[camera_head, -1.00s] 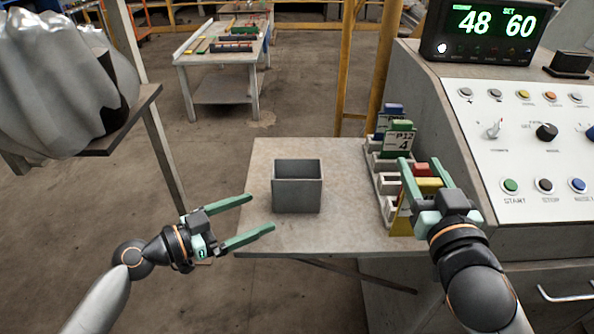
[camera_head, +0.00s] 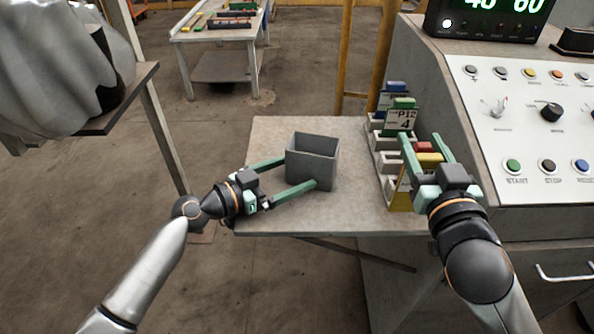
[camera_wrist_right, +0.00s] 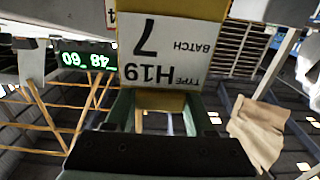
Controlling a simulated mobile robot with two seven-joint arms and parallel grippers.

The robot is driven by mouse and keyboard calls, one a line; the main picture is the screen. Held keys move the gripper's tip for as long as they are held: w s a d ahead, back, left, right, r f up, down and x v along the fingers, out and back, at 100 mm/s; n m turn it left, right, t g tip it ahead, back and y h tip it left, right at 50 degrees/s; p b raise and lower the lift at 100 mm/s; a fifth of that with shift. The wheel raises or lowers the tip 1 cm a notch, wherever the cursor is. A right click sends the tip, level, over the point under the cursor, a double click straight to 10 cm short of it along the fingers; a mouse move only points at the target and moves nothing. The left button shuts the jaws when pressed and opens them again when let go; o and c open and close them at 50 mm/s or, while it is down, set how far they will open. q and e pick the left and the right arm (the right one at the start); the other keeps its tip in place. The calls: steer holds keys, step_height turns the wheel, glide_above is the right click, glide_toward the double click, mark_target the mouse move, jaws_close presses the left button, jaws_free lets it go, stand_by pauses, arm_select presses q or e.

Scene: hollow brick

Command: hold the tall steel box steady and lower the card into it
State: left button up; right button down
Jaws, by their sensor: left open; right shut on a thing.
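The open-topped grey steel box (camera_head: 312,165) stands on the small table, turned at an angle. My left gripper (camera_head: 298,172) is open, one finger at the box's far side and one along its near side. I cannot tell if the fingers touch it. My right gripper (camera_head: 421,140) is shut on a yellow card (camera_head: 428,160) at the card rack. The right wrist view shows the yellow card (camera_wrist_right: 168,100) with a white label reading H19, 7, TYPE, BATCH. I cannot tell whether the card's lower end is clear of the rack.
The pale card rack (camera_head: 388,162) stands right of the box, with a green-topped card (camera_head: 402,118) marked P12 4, and blue and red ones. The control console (camera_head: 520,130) is at the right. The grey table (camera_head: 270,135) has bare room around the box.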

arm_select(q)
steer(key=shift+w+d, duration=0.15)
steer(key=shift+d, duration=0.1)
steer(key=shift+c, duration=0.2)
jaws_close()
stand_by(0.6)
steer(key=shift+o, duration=0.2)
jaws_free()
stand_by(0.6)
